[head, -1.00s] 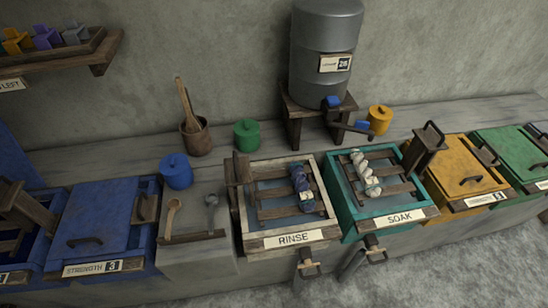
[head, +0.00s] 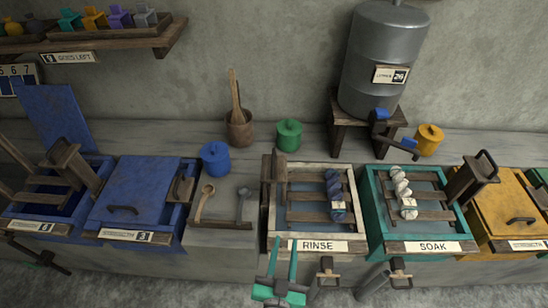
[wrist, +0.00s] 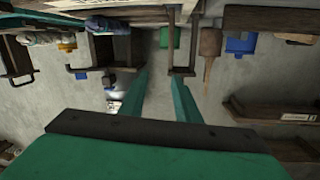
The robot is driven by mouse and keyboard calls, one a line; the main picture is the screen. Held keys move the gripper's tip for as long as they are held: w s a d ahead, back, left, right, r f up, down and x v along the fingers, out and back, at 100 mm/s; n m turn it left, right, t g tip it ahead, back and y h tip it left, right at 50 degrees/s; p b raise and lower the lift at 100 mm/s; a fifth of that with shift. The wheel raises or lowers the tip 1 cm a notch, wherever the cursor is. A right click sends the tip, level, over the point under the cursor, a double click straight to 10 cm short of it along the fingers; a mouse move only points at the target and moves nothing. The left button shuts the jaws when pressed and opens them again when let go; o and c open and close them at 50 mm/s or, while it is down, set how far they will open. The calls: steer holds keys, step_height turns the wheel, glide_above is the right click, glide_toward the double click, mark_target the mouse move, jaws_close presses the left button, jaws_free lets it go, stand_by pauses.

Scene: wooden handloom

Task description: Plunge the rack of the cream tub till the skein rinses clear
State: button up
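The cream tub (head: 267,235), labelled RINSE, stands in the middle of the bench in the head view. Its slatted wooden rack (head: 308,196) lies across bluish water, with an upright dark wooden post (head: 274,182) at the left side. A dark blue twisted skein (head: 333,186) with a small pale tag lies on the rack's right part. My gripper (head: 283,245) is in front of the tub's lower left edge, its teal fingers apart and empty. The wrist view also shows the fingers (wrist: 162,85) apart with nothing between them.
The teal SOAK tub (head: 374,225) with a white skein (head: 401,187) adjoins on the right. A ledge with ladles (head: 204,200) and a lidded blue tub (head: 135,190) are left. A metal tank (head: 383,60) stands behind. Drain handles (head: 327,278) jut out below the tubs.

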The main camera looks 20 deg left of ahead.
mark_target(274, 149)
steer(key=w+a+r, duration=0.2)
steer(key=w, duration=0.2)
steer(key=w+a+r+y, duration=0.1)
steer(key=w+a+r, duration=0.2)
steer(key=w, duration=0.2)
steer(key=w+a+r+y, duration=0.1)
steer(key=w+a+r, duration=0.2)
steer(key=w, duration=0.1)
steer(key=shift+w+a+r+n+t, duration=0.2)
steer(key=shift+w+a+n+t, duration=0.1)
steer(key=shift+w+n, duration=0.1)
steer(key=x, duration=1)
steer(key=shift+w+a, duration=0.15)
steer(key=shift+w, duration=0.1)
jaws_close()
